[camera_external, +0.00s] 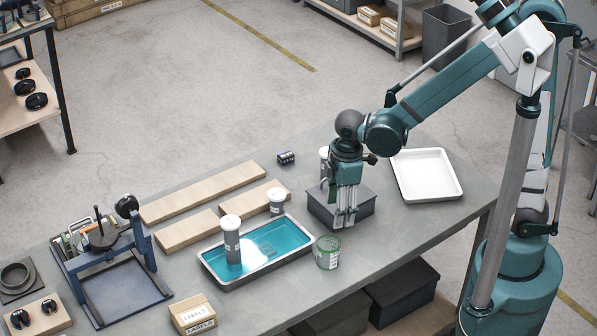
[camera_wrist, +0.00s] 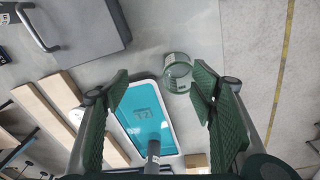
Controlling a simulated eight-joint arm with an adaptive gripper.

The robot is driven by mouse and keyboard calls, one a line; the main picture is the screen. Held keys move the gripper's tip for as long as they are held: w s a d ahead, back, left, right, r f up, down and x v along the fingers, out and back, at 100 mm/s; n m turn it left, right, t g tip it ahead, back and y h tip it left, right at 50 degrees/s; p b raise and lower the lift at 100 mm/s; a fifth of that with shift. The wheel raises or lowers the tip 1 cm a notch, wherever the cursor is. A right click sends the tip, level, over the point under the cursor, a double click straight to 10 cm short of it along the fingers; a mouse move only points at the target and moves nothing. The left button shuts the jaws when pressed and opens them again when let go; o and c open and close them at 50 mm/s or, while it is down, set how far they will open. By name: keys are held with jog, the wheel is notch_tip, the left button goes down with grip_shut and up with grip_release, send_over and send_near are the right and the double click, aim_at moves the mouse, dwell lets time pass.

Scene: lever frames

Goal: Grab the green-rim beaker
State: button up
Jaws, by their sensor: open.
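The green-rim beaker (camera_external: 328,251) stands on the grey table, close to the right end of the blue tray. It is clear glass with a green rim and a pale label. In the wrist view the beaker (camera_wrist: 177,72) shows upper middle, ahead of and between the fingers, nearer the right one. My gripper (camera_external: 346,217) is up and to the right of the beaker in the external view, in front of a dark grey box, apart from the beaker. In the wrist view my gripper (camera_wrist: 160,90) is open, with nothing between its fingers.
The blue-bottomed tray (camera_external: 212,264) holds a grey white-capped container (camera_external: 231,240). The dark grey box (camera_external: 362,206) is close by my gripper. A white tray (camera_external: 425,174) lies right, wooden boards (camera_external: 205,191) left, and a labels box (camera_external: 191,314) in front. Bare table lies right of the beaker.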

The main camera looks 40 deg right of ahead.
jog(key=n, duration=0.2)
send_over(329, 238)
jog(key=s+a, duration=0.2)
jog(key=s, duration=0.1)
notch_tip(329, 238, down, 5)
jog(key=shift+w+g+h, duration=0.3)
jog(key=shift+g, duration=0.1)
jog(key=shift+f+b, duration=0.4)
jog(key=shift+f, duration=0.85)
jog(key=shift+f, duration=0.1)
jog(key=shift+f, duration=2.5)
jog(key=c, duration=0.9)
